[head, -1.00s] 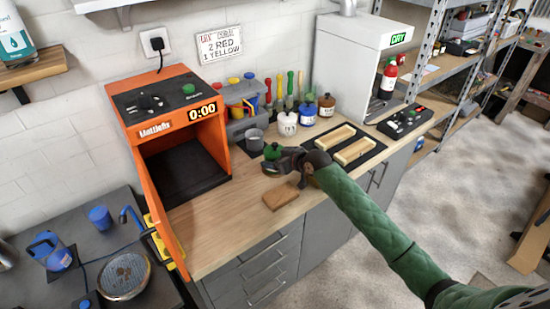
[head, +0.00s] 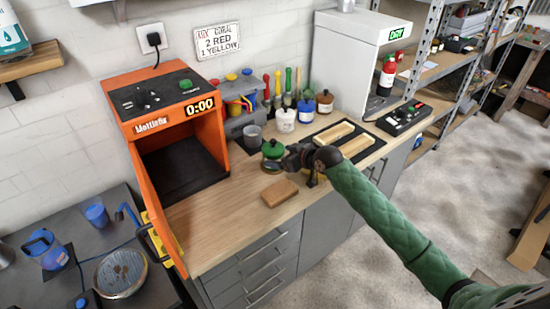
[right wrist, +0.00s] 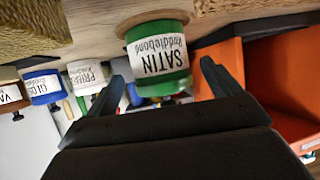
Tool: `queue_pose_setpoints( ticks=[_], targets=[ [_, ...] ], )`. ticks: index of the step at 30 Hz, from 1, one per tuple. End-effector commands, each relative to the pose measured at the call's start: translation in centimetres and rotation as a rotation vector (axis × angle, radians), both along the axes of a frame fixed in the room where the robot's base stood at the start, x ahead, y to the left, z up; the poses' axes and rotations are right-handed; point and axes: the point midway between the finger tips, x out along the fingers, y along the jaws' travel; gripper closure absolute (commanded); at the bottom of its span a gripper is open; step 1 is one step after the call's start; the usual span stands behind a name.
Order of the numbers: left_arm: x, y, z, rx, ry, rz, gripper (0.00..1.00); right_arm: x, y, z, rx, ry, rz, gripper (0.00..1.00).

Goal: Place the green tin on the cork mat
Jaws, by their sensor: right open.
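The green tin (head: 273,150) stands upright on the workbench, left of my right gripper (head: 288,160). It also shows in the right wrist view (right wrist: 160,62), upside down, with a white label reading "SATIN". A thin brown round edge under it looks like the cork mat (right wrist: 150,18); most of it is hidden by the tin. My right gripper's fingers are spread, one on each side of the tin, with gaps showing beside it. My left gripper is not in view.
A brown block (head: 279,193) lies just in front of the tin. A grey cup (head: 253,137) and white, blue and brown tins stand behind. An orange booth (head: 165,130) with its door open is at the left.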

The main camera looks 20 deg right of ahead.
Motion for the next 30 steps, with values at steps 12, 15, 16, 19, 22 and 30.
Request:
queue_pose_setpoints(
  ticks=[12,15,16,19,22,30],
  targets=[
    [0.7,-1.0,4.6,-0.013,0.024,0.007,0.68,-5.1,-3.1,2.7,-0.001,0.000,0.000,0.11],
    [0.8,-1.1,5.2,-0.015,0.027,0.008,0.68,-5.6,-3.4,3.1,-0.001,-0.001,0.000,0.11],
    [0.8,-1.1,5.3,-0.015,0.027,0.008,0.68,-5.7,-3.4,3.2,-0.001,-0.001,0.000,0.11],
    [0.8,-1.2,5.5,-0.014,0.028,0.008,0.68,-5.8,-3.5,3.3,0.000,0.000,0.000,0.11],
    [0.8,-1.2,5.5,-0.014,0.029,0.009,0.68,-5.9,-3.5,3.3,0.000,0.000,0.000,0.11],
    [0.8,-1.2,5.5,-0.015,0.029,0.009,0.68,-5.8,-3.5,3.3,0.000,0.000,0.000,0.11]
  ],
)
